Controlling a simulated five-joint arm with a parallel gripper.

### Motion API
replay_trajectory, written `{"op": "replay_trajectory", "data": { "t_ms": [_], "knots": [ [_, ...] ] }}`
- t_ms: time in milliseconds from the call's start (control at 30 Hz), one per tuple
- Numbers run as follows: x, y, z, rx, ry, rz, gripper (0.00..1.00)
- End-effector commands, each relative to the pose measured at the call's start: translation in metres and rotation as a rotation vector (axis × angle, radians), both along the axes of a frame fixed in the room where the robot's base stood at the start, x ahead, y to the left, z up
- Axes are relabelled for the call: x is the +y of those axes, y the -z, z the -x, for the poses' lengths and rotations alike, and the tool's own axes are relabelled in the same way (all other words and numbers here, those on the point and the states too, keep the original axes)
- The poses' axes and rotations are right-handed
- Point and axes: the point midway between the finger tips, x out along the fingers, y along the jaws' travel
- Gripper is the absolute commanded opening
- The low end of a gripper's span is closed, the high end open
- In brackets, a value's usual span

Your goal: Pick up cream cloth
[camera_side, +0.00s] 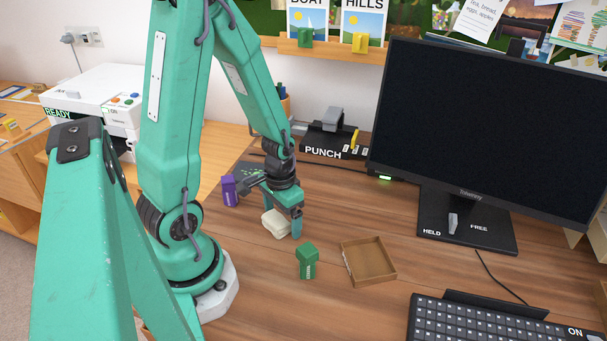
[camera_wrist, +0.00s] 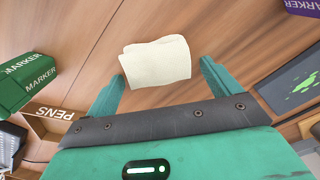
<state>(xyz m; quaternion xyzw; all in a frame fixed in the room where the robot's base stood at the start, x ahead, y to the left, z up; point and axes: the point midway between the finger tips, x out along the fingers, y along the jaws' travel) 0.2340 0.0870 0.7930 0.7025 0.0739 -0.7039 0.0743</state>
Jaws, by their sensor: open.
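The cream cloth (camera_side: 276,223) is a small folded bundle lying on the wooden desk in the side view. In the wrist view the cloth (camera_wrist: 157,60) lies just ahead of and partly between my two teal fingers, with a gap to the right finger and its lower left corner close to the left finger. My gripper (camera_side: 284,212) is low over the desk at the cloth, open, with one finger in front of the cloth's right end. In the wrist view my gripper (camera_wrist: 162,74) shows nothing clamped. I cannot tell how far the fingertips are above the desk.
A green marker box (camera_side: 307,261) and an open tray (camera_side: 347,262) stand right of the cloth; a purple marker box (camera_side: 229,190) stands to its left. A dark tablet (camera_wrist: 290,85) lies beside the right finger. Further right are a keyboard (camera_side: 490,320) and monitor (camera_side: 480,130).

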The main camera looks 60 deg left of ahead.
Motion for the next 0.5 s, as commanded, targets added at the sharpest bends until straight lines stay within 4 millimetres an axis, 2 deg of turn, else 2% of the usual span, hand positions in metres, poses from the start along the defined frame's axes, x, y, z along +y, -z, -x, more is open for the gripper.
{"op": "replay_trajectory", "data": {
  "t_ms": [167,400,500],
  "knots": [
    [0.0000,-0.0002,-0.0001,0.000,0.000,0.000,0.89],
    [0.0000,-0.0002,-0.0001,0.000,0.000,0.000,0.44],
    [0.0000,-0.0002,-0.0002,0.000,0.000,0.000,0.42]
  ]
}}
